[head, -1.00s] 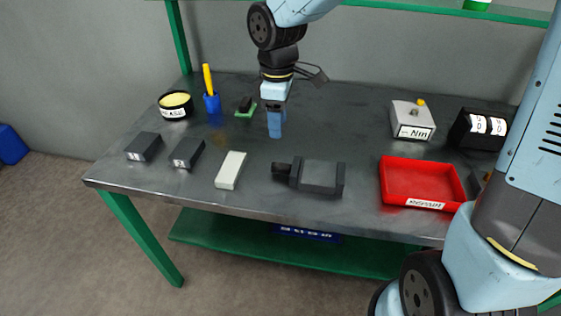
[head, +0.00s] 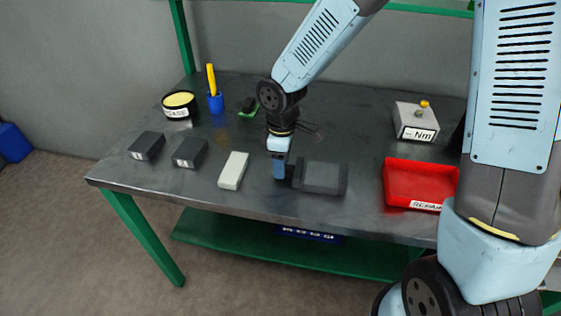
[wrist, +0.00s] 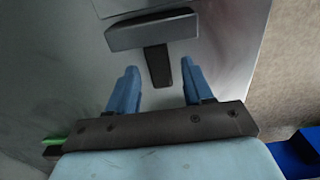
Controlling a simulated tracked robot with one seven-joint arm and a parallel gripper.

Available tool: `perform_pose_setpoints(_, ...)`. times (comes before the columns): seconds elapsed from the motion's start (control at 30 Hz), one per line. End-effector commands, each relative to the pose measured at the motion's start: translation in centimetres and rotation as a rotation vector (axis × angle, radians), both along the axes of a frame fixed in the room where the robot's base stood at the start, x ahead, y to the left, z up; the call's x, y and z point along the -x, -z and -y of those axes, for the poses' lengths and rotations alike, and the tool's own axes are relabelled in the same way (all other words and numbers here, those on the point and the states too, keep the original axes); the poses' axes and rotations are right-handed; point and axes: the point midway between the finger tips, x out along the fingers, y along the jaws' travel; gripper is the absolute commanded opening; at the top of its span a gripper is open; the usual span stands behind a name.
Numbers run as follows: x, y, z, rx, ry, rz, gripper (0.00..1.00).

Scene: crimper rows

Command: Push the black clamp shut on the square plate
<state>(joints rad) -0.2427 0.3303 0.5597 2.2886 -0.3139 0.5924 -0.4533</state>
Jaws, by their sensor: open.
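A dark clamp-like tool (head: 320,177) lies on the table's front middle, with a short black stem at its left end. In the wrist view its dark cross bar (wrist: 151,32) lies ahead, in front of a grey flat plate (wrist: 125,7) cut by the frame edge. The stem (wrist: 158,68) points towards me. My gripper (head: 281,173) is open, pointing down at the tool's left end. In the wrist view my gripper (wrist: 158,75) has its blue fingers on either side of the stem, with gaps. I cannot tell the fingers' height over the table.
A white block (head: 233,170) and two dark blocks (head: 147,146) (head: 190,152) lie left. Behind are a green board (head: 246,115) with a black part, a blue cup (head: 215,103) and a round tin (head: 179,106). A red tray (head: 412,205) and a grey box (head: 416,120) stand right.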

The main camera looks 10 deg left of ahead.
Motion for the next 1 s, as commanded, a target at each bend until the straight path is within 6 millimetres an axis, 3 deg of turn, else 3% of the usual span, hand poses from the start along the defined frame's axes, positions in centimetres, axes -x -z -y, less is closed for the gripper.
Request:
perform_pose_setpoints(0.27, 0.02, 0.15, -0.01, 0.000, 0.000, 0.000, 0.51)
perform_pose_setpoints(0.8, 0.00, 0.12, -0.03, 0.000, 0.000, 0.000, 0.01)
perform_pose_setpoints(1.0, -0.02, 0.11, -0.03, 0.000, 0.000, 0.000, 0.00)
